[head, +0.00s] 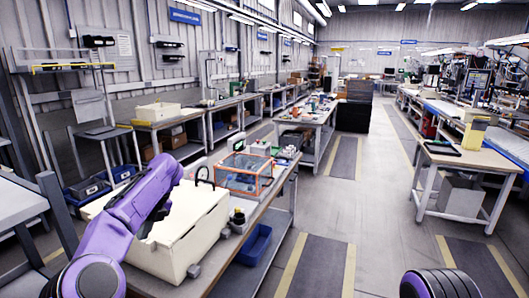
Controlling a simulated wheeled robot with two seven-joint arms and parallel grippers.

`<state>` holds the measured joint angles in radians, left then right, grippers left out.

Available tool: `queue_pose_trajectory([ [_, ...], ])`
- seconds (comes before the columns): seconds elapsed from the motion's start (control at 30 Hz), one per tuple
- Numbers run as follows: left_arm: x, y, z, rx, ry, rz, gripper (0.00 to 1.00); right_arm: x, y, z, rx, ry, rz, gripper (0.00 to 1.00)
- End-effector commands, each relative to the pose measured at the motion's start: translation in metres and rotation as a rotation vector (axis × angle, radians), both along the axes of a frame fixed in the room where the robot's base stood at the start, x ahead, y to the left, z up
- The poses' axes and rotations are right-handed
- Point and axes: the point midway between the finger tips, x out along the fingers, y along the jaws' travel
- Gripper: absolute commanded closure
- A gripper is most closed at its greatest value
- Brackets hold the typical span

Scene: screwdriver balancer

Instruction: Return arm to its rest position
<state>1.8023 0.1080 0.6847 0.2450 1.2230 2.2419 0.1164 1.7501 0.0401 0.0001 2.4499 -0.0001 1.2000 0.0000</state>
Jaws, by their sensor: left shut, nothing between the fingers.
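My purple left arm (120,215) comes in from the lower left and bends in front of a cream box (190,235) on the near workbench. My left gripper (147,230) is small and mostly hidden by the arm; it appears shut and empty over the box. I cannot tell its exact height above the box. Of my right arm, only a dark rounded part (440,284) shows at the bottom right. My right gripper is out of view.
On the near bench, a clear orange-edged case (244,174) stands behind the box, and small dark parts (238,216) lie beside it. A blue bin (254,245) sits below. The aisle floor (385,190) to the right is clear.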

Motion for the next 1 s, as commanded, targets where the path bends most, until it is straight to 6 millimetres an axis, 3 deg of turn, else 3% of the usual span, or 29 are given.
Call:
queue_pose_trajectory([
  [0.17, 0.006, 0.009, -0.024, 0.216, 0.094, -0.237, 1.0, 0.0, 0.0, -0.001, 0.0, 0.0, 0.0, 0.57],
  [0.37, 0.014, 0.006, -0.071, 0.512, 0.273, -0.634, 1.0, 0.0, 0.0, -0.009, 0.0, 0.0, 0.0, 0.57],
  [0.47, 0.014, -0.007, -0.113, 0.679, 0.412, -0.928, 1.0, 0.0, 0.0, -0.016, 0.0, 0.0, 0.0, 0.57],
  [0.57, -0.001, -0.031, -0.179, 0.835, 0.596, -1.324, 1.0, 0.0, 0.0, -0.026, 0.0, 0.0, 0.0, 0.57],
  [0.7, -0.052, -0.061, -0.267, 0.924, 0.813, -1.822, 1.0, 0.0, 0.0, -0.038, 0.0, 0.0, 0.0, 0.57],
  [0.77, -0.082, -0.069, -0.301, 0.923, 0.889, -2.01, 1.0, 0.0, 0.0, -0.043, 0.0, 0.0, 0.0, 0.57],
  [0.9, -0.167, -0.081, -0.366, 0.851, 1.029, -2.409, 1.0, 0.0, 0.0, -0.054, 0.0, 0.0, 0.0, 0.57],
  [1.0, -0.237, -0.081, -0.4, 0.743, 1.103, -2.663, 1.0, 0.0, 0.0, -0.063, 0.0, 0.0, 0.0, 0.57],
])
